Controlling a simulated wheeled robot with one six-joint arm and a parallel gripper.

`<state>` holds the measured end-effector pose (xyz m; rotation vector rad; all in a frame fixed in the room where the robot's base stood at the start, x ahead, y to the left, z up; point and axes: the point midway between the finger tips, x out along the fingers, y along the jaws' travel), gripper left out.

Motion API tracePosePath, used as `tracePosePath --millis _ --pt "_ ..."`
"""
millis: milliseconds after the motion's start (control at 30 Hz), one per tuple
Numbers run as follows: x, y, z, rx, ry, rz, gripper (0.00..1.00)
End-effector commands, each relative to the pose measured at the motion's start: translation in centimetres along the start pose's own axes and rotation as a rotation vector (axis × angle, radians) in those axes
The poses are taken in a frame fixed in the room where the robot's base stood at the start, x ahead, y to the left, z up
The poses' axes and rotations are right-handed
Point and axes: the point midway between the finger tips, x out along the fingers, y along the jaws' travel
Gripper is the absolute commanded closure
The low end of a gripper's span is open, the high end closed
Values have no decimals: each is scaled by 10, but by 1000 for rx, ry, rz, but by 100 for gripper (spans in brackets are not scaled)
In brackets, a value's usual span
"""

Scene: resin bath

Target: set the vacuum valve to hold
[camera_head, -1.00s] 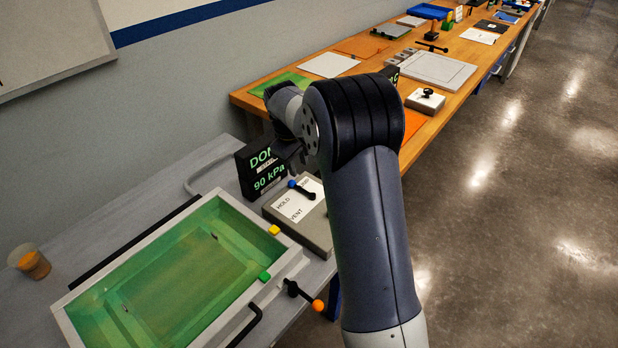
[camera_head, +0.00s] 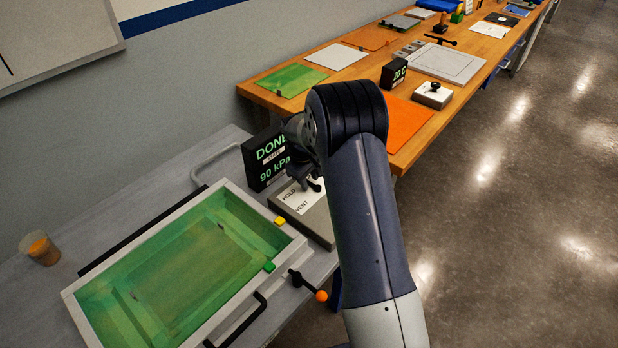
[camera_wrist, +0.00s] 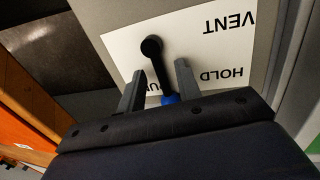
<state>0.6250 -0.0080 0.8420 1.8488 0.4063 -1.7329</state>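The vacuum valve is a grey box (camera_head: 322,226) with a white label reading HOLD and VENT, beside the green-lined bath (camera_head: 284,245). In the wrist view its lever has a black hub (camera_wrist: 151,46) and a blue knob (camera_wrist: 171,99) at its end. The lever points toward my gripper, its knob between the HOLD word (camera_wrist: 222,75) and a partly hidden word. My gripper (camera_wrist: 160,67) is open, with one finger on each side of the lever and gaps showing. In the head view my gripper (camera_head: 307,180) is low over the valve and hides the lever.
A black lever with an orange knob (camera_head: 321,295) is on the bath's near side. An orange cup (camera_head: 41,248) stands at left. A wooden bench (camera_head: 420,125) holds sheets and blocks behind.

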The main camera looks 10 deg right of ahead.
Motion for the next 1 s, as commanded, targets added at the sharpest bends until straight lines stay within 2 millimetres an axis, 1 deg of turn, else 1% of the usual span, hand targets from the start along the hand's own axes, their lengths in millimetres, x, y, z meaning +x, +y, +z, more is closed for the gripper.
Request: tracePosePath --millis 67,467,1000 --pt "0 0 0 0 0 0 67" --pt "0 0 0 0 -1 0 99" --pt "0 0 0 -7 1 -1 100"
